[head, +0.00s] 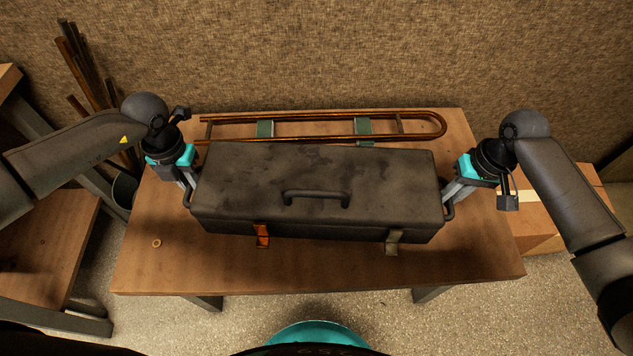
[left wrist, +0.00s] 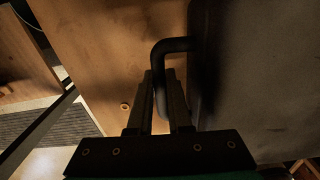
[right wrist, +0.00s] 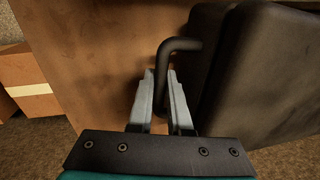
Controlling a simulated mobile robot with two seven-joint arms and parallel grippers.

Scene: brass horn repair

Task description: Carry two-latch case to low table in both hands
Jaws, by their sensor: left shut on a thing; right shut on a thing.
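The two-latch case (head: 318,185) is long, dark grey and closed, with a top handle (head: 316,196). Its left latch (head: 262,236) is orange and its right latch (head: 394,242) is dull metal. It is over the low wooden table (head: 330,275); I cannot tell if it touches the top. My left gripper (head: 189,190) is shut on the case's left end handle (left wrist: 168,48), seen in the left wrist view. My right gripper (head: 452,195) is shut on the right end handle (right wrist: 170,48), seen in the right wrist view. The case's underside is hidden.
A long brass slide tube (head: 430,116) lies on green-topped supports (head: 265,128) behind the case. A small ring (head: 157,243) lies at the table's left. Cardboard boxes (head: 535,215) stand right, a wooden bench (head: 40,250) left, and rods (head: 85,65) in a bin behind.

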